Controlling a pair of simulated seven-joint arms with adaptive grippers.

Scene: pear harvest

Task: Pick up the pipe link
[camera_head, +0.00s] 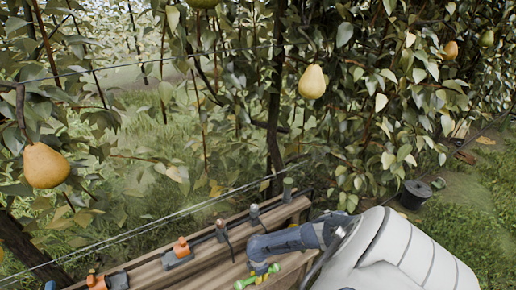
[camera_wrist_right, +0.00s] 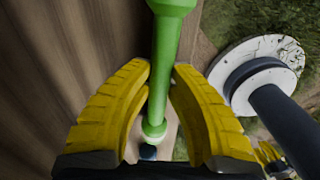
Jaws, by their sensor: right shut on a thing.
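The pipe link, a bright green rod with rounded, wider ends, shows in the right wrist view (camera_wrist_right: 163,55) and runs from the top edge down between my fingers. In the head view (camera_head: 243,284) it is small, at the bottom of the picture by the wooden bench. My right gripper (camera_wrist_right: 160,75) has yellow ribbed fingers and is shut on the link's slim middle, one finger on each side. In the head view my right gripper (camera_head: 261,279) sits low over the bench, partly cut off by its wrist.
The wooden bench (camera_head: 220,262) carries orange-topped fittings (camera_head: 182,247) and several grey fittings along its back. Wires run across behind it. Pears hang in the trees, one at left (camera_head: 46,166) and one at centre (camera_head: 312,82). A dark bucket (camera_head: 416,194) stands on the grass at right.

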